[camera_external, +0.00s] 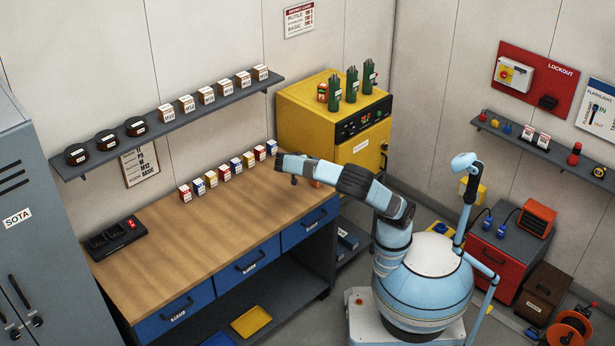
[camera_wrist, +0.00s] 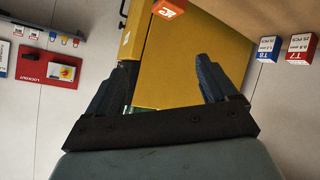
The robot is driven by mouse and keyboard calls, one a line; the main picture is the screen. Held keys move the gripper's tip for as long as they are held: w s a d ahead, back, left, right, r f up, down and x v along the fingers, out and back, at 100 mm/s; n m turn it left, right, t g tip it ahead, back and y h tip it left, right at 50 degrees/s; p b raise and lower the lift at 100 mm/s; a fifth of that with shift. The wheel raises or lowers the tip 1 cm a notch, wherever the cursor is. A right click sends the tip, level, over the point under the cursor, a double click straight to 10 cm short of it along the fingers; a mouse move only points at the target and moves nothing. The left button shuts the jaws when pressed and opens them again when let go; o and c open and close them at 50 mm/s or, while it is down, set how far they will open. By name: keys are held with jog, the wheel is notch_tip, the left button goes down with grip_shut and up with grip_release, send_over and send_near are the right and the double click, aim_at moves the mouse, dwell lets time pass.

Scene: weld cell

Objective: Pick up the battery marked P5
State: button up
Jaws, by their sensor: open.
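My gripper (camera_wrist: 160,82) is open and empty in the wrist view, its two dark blue fingers wide apart with the yellow cabinet behind them. In the external view my gripper (camera_external: 280,164) is above the right end of the wooden bench. An orange block with white marking (camera_wrist: 170,8) shows at the top edge of the wrist view, cut off and upside down; I cannot surely read it as P5. An orange thing (camera_external: 315,183), partly hidden by my arm, shows beside my gripper in the external view. The two look like the same thing.
Several small labelled boxes (camera_external: 225,173) stand in a row at the back of the bench (camera_external: 200,240); two, T8 (camera_wrist: 268,48) and T7 (camera_wrist: 300,48), show in the wrist view. A black charger (camera_external: 112,238) lies at the left. The bench front is clear. The yellow cabinet (camera_external: 300,118) stands behind.

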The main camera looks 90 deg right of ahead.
jog(key=w+a+r+m+h, duration=0.1)
jog(key=a+r+m+h, duration=0.4)
jog(key=r, duration=0.7)
notch_tip(320, 180, down, 20)
jog(key=a+n, duration=0.1)
jog(key=x, duration=0.4)
jog(key=f+x, duration=0.1)
jog(key=x, duration=0.2)
jog(key=shift+d+f, duration=0.2)
jog(key=shift+d, duration=0.05)
jog(key=shift+x, duration=3.05)
jog(key=shift+s+r, duration=0.1)
jog(key=shift+s, duration=0.1)
grip_shut()
